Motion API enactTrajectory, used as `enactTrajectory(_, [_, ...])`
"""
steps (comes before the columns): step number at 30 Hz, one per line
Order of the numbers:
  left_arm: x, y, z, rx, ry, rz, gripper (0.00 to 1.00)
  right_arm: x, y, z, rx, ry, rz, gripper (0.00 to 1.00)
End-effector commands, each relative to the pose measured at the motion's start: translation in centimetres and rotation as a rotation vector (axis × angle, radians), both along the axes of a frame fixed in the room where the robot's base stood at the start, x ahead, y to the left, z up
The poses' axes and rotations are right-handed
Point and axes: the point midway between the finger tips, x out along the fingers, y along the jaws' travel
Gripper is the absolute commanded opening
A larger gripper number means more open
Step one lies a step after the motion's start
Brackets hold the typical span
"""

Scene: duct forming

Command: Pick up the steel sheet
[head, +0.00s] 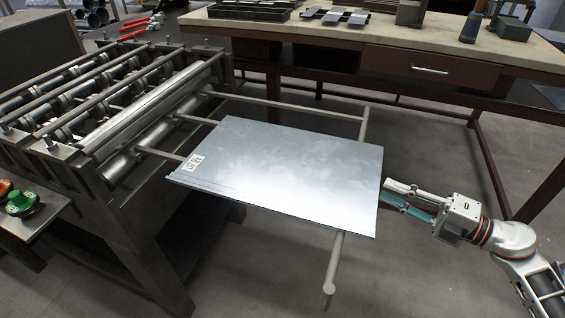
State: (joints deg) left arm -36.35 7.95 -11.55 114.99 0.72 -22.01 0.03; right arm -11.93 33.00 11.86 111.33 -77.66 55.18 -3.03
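The steel sheet (285,175) is a flat, shiny grey plate with a small printed label near its left edge. It lies on the metal support rails that stick out from the roll-forming machine. My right gripper (387,190) is at the sheet's right edge, coming in from the right. Its two fingers are apart, one pale and one teal, with a gap between them. The fingertips are right by the edge; I cannot tell whether they touch it. My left gripper is not in view.
The roll-forming machine (118,112) stands at the left, with green and red buttons (20,200) at its near corner. A workbench (330,36) with a drawer, metal parts and a dark bottle (471,27) stands behind. A rail end (328,287) sticks out below the sheet.

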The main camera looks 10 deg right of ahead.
Motion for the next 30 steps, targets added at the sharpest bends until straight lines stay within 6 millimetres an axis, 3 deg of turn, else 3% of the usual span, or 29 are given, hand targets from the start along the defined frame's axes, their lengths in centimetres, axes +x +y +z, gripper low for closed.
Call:
enactTrajectory(13, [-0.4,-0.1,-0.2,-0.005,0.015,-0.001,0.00,3.6,4.1,0.6,0.004,-0.001,-0.001,0.22])
enactTrajectory(22, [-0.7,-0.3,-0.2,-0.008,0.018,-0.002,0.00,3.9,4.5,0.4,0.003,0.002,-0.002,0.22])
enactTrajectory(23, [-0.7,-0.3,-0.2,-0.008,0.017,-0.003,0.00,3.9,4.5,0.4,0.003,0.002,-0.002,0.19])
enactTrajectory(25, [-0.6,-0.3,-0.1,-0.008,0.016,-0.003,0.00,3.9,4.5,0.4,0.003,0.002,-0.002,0.01])
enactTrajectory(30, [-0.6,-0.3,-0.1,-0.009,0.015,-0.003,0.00,3.9,4.5,0.4,0.002,0.002,-0.002,0.00])
